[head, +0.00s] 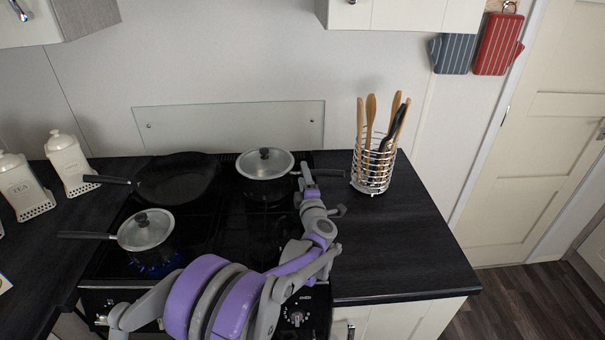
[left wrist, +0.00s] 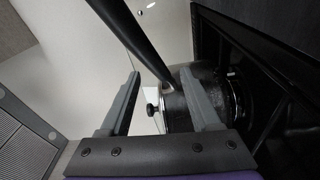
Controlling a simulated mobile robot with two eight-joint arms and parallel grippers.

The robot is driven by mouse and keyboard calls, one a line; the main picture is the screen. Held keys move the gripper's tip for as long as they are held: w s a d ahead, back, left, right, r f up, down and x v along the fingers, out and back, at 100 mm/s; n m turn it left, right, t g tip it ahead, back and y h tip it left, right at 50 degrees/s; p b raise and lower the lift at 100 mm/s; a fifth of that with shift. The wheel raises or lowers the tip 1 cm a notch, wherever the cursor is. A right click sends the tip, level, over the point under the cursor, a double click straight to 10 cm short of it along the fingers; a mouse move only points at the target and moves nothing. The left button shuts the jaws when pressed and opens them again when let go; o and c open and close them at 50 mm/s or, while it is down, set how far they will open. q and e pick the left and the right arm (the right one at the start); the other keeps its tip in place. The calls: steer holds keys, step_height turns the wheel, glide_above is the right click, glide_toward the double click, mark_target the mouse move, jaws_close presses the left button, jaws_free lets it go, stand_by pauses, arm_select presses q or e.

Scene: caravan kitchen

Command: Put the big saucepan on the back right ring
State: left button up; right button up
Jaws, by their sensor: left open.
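The big saucepan (head: 265,187), black with a glass lid, stands upright at the back right of the hob; the ring under it is hidden. Its black handle (head: 330,172) points right. My left gripper (head: 322,193) is open just beside this handle, to the right of the pan. In the left wrist view, the saucepan (left wrist: 208,88) is beyond the open fingers (left wrist: 162,105), and its handle (left wrist: 138,40) runs across the gap between them. I cannot tell whether a finger touches it. My right gripper is not in view.
A smaller lidded saucepan (head: 147,234) stands front left over a blue flame. A black frying pan (head: 180,180) sits back left. A wire utensil holder (head: 372,170) stands right of the big pan's handle. The right worktop (head: 400,245) is clear in front.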

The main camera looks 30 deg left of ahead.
arm_select(q)
steer(key=v, duration=0.9)
steer(key=shift+s+d+b, duration=0.25)
steer(key=shift+s+b, duration=0.05)
steer(key=shift+b, duration=0.15)
